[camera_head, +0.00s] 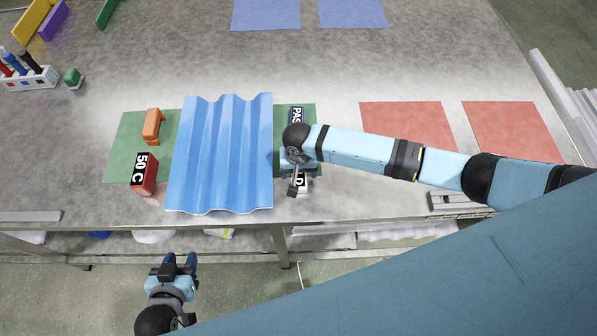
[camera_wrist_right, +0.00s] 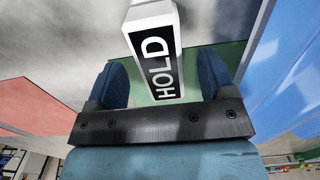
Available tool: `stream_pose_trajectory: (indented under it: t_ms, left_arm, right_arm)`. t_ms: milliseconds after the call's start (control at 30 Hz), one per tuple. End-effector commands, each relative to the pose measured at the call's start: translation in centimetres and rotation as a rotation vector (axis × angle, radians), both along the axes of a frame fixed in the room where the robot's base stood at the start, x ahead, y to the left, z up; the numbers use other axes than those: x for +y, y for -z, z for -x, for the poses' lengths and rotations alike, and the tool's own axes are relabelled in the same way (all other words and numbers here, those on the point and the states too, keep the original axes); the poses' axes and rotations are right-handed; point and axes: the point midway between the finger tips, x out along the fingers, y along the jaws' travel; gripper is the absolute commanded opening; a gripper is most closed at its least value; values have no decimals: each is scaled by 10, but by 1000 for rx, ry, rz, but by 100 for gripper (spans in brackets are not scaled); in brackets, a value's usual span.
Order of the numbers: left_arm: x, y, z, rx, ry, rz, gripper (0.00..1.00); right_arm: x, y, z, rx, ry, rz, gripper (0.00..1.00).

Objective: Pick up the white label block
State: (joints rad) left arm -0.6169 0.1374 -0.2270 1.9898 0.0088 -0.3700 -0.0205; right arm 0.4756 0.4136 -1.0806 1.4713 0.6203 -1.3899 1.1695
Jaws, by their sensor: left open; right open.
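The white block with a black HOLD label (camera_wrist_right: 155,50) is in the right wrist view, lined up between the two fingers of my right gripper (camera_wrist_right: 162,78). The fingers are open, with gaps on both sides of the block. In the head view, the HOLD block (camera_head: 302,187) is mostly hidden under my right gripper (camera_head: 297,175), with only its D end showing. It is at the right end of the green mat (camera_head: 112,160). My left gripper (camera_head: 179,260) is open and empty, in front of the table's near edge.
A blue corrugated sheet (camera_head: 225,150) lies on the green mat, just left of my right gripper. A PASS block (camera_head: 297,115) is behind the gripper. A red 50 C block (camera_head: 144,175) and an orange piece (camera_head: 152,126) lie left of the sheet. Red mats (camera_head: 408,130) are at right.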

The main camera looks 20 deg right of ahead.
Motion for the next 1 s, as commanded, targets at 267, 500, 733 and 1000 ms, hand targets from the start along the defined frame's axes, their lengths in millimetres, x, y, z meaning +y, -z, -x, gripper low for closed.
stream_pose_trajectory:
  t_ms: [267,500,733,1000]
  left_arm:
    - [0,-1,0,-1,-1,1,43]
    - [0,-1,0,0,-1,0,43]
    - [0,0,0,1,-2,1,43]
    - [0,0,1,2,-1,1,43]
  right_arm:
    - [0,20,0,0,0,-1,77]
    - [0,20,0,0,0,-1,56]
    - [0,20,0,0,0,-1,22]
    - [0,17,0,0,0,-1,22]
